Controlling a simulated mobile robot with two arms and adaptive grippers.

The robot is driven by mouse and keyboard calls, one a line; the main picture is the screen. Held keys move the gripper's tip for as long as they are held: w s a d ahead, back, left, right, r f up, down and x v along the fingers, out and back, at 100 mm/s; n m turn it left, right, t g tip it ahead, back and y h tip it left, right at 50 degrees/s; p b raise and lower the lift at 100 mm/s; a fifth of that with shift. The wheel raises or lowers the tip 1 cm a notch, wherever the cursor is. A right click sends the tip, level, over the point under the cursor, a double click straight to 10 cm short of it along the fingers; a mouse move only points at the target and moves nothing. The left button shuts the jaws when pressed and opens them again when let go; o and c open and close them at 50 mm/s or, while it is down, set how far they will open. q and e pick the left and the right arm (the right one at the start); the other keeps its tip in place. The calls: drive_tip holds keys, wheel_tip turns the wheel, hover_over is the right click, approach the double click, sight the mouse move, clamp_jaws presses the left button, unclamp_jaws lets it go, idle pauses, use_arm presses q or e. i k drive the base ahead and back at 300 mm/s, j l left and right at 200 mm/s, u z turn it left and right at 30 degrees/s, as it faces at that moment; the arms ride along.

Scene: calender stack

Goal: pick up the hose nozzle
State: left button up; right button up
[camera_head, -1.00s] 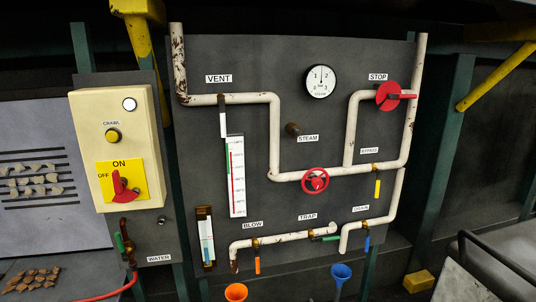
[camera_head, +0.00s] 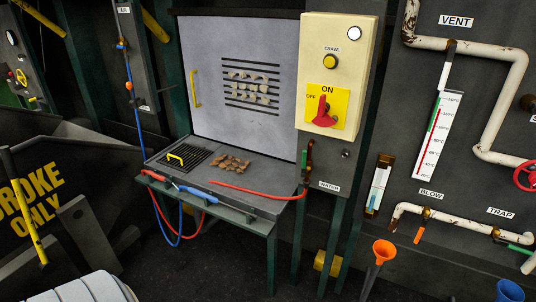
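A red nozzle-like piece (camera_head: 153,175) and a blue nozzle-like piece (camera_head: 198,193) lie along the front edge of a grey bench (camera_head: 262,203). I cannot tell which one is the hose nozzle. A red hose (camera_head: 250,192) runs from the water valve (camera_head: 307,160) across the bench top. A blue hose (camera_head: 137,110) hangs down to the bench's left side. Red and blue loops hang below the front edge; how they join the two pieces is unclear. Neither of my grippers is in view.
An orange funnel (camera_head: 384,251) stands before the pipe panel. Dark floor lies in front.

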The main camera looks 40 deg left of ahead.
sight(154, 174)
drive_tip(key=u, duration=2.15)
drive_tip(key=z, duration=0.3)
drive_tip(key=i+j+z, duration=0.25)
drive_tip(key=z, duration=0.25)
drive_tip(key=i+j+z, duration=0.2)
drive_tip(key=j+z, duration=0.25)
drive_tip(key=l, duration=0.1)
